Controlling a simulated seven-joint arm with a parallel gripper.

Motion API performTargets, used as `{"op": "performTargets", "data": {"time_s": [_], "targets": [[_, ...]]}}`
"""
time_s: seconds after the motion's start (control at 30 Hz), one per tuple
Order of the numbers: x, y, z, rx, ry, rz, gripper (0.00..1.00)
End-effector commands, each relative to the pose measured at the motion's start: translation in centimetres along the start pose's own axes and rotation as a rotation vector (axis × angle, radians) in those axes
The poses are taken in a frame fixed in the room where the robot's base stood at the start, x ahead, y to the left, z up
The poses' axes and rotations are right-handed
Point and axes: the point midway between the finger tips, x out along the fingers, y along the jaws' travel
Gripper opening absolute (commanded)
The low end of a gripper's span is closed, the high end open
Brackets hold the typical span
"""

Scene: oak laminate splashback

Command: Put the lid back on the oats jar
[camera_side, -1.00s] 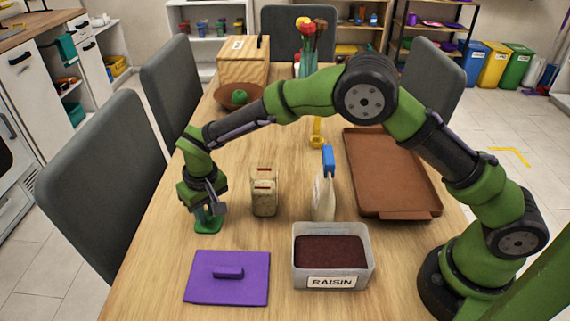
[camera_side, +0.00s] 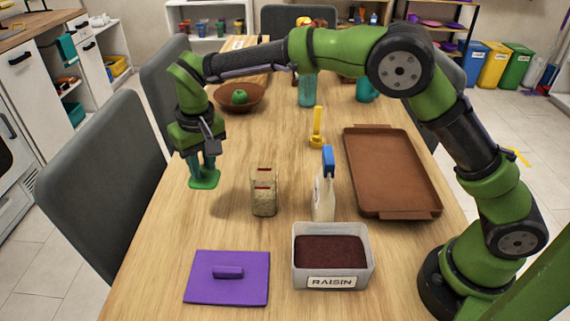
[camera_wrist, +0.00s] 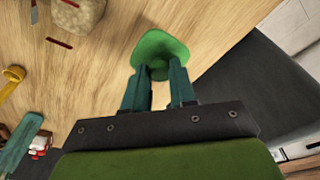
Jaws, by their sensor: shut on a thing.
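My gripper (camera_side: 203,160) is shut on a green lid (camera_side: 204,180) and holds it flat-side down, to the left of the oats jar. In the wrist view the lid (camera_wrist: 160,45) sits between the two teal fingers. The oats jar (camera_side: 264,198) is a clear jar with pale contents and red marks, standing upright on the table. Its top looks uncovered, and no label is readable from here. In the wrist view part of the jar (camera_wrist: 80,16) shows at the top left, apart from the lid.
A raisin container (camera_side: 333,282) stands in front, with a purple lid (camera_side: 226,285) flat beside it. Further off are a yellow item (camera_side: 317,130), a brown tray (camera_side: 392,172) and a bowl (camera_side: 240,105). The table left of the jar is clear.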

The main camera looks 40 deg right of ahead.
Motion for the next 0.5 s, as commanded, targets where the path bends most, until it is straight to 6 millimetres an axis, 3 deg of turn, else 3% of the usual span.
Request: {"op": "performTargets", "data": {"time_s": [0.1, 0.23, 0.37, 0.5], "targets": [[-3.7, 3.6, -0.1, 0.038, 0.005, 0.003, 0.00], [-6.8, 7.6, 1.3, 0.044, 0.004, 0.004, 0.00], [-8.3, 10.3, 3.2, 0.027, 0.001, 0.003, 0.00], [-8.2, 11.2, 4.6, -0.008, -0.002, -0.001, 0.00]]}}
